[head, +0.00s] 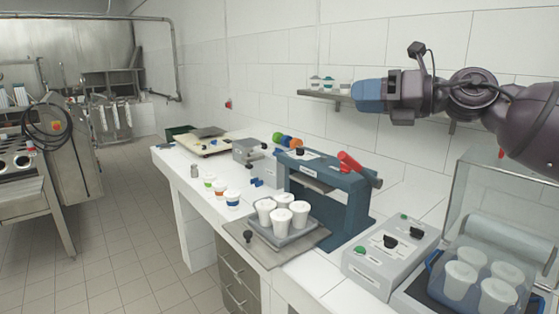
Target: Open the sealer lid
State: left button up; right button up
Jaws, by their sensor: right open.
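A clear lid (462,190) stands at the far right of the counter, around or behind a film roll (505,236) and a blue tray (433,284) of several white cups (460,279). I cannot tell from this view whether it is fully shut. A blue press with a red handle (350,162) stands left of it, with a grey control box (385,262) between them. My right gripper (357,95) is open and empty, high in front of the wall, up and left of the clear lid and well apart from it. My left gripper is not in view.
A metal tray (262,256) with several white cups sits at the blue press's front. Small colour-banded cups (232,199), a grey box (250,152) and a scale-like plate (200,143) are farther left. The floor aisle is clear.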

jog(key=s+d+f+m+t+h, duration=0.1)
jog(key=d+f+m+t+h, duration=0.3)
jog(key=f+m, duration=1.25)
jog(key=s+d+f+m+t+h, duration=0.15)
jog(key=f+m+t+h, duration=0.4)
jog(key=f+m, duration=1.05)
jog(key=s+d+f+m+g+h, duration=0.2)
jog(key=s+d+f+m, duration=0.1)
jog(key=s+f, duration=1)
jog(key=s+d+f+m+g+h, duration=0.3)
jog(key=s+f+m, duration=0.3)
jog(key=s+f, duration=0.8)
jog(key=shift+s+d+f+h, duration=0.15)
jog(key=shift+d+f+h, duration=0.2)
jog(key=shift+f, duration=0.45)
jog(key=shift+a, duration=0.1)
